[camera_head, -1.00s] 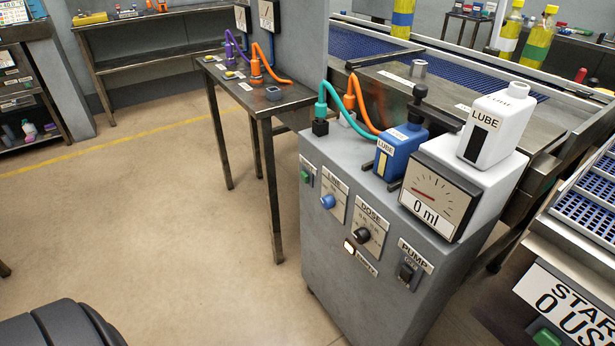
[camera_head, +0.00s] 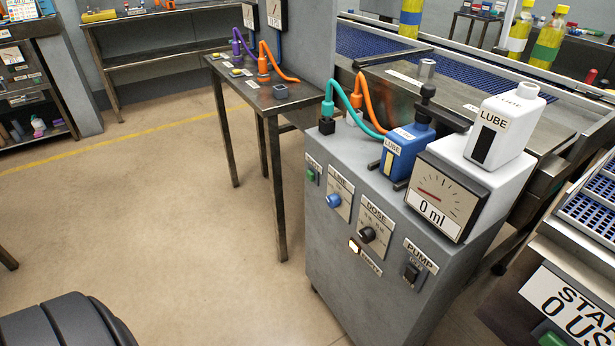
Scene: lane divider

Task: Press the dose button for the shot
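A grey dosing cabinet (camera_head: 345,285) stands right of centre. On its front, a green button (camera_head: 311,175) sits at the far left under a small label whose text I cannot read for certain. Beside it are a blue knob (camera_head: 334,201) on a plate that seems to read LINE, and a black knob (camera_head: 367,235) on the DOSE plate. A black switch (camera_head: 412,271) sits under the PUMP label. The gauge (camera_head: 438,196) on top reads 0 ml. Neither gripper is in view.
A blue LUBE unit (camera_head: 406,150) with teal and orange hoses and a white LUBE bottle (camera_head: 498,130) stand on the cabinet. A dark metal table (camera_head: 245,95) is behind left. A START panel (camera_head: 560,310) is at lower right. Open floor (camera_head: 150,220) lies left.

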